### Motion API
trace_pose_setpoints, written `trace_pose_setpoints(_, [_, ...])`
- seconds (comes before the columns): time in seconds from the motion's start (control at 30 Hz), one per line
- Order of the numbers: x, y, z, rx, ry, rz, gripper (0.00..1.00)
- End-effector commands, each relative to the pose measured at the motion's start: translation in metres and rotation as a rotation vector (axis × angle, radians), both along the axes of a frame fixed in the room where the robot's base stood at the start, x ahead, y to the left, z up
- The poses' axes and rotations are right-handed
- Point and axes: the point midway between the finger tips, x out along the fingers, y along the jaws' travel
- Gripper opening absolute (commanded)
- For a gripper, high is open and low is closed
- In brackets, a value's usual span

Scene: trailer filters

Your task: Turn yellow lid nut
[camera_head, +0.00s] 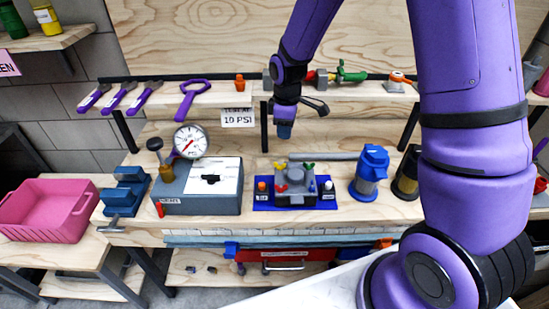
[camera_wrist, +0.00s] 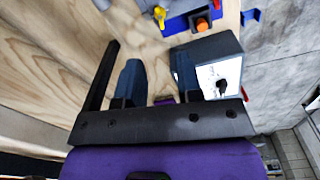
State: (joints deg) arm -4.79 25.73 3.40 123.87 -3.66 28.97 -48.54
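The yellow lid nut (camera_head: 279,167) is a small winged nut on the grey lidded housing (camera_head: 295,186), which sits on a blue mat on the workbench. In the wrist view, the yellow nut (camera_wrist: 159,16) is near the top edge, beyond my fingertips. My gripper (camera_head: 285,131) hangs above and behind the housing, apart from it. In the wrist view, the two blue fingers of my gripper (camera_wrist: 157,74) are spread with nothing between them. Red and green nuts also sit around the lid. Much of the housing is cut off in the wrist view.
A grey box (camera_head: 208,203) with a paper label and a pressure gauge (camera_head: 190,141) stand left of the housing. A blue canister (camera_head: 370,172) stands to the right. A shelf (camera_head: 340,91) with tools runs behind my gripper. Bare bench shows between the housing and the canister.

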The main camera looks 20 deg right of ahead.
Motion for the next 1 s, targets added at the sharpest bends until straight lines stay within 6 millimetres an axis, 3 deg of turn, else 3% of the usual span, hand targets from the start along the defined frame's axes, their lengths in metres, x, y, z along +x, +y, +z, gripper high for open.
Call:
trace_pose_setpoints(0.1, [0.004,0.004,-0.022,0.000,0.020,0.042,0.33])
trace_pose_setpoints(0.47, [0.006,0.006,-0.052,0.000,0.031,0.068,0.33])
trace_pose_setpoints(0.8, [0.006,0.006,-0.111,0.001,0.031,0.066,0.33])
trace_pose_setpoints(1.0, [0.006,0.005,-0.133,0.000,0.029,0.066,0.33])
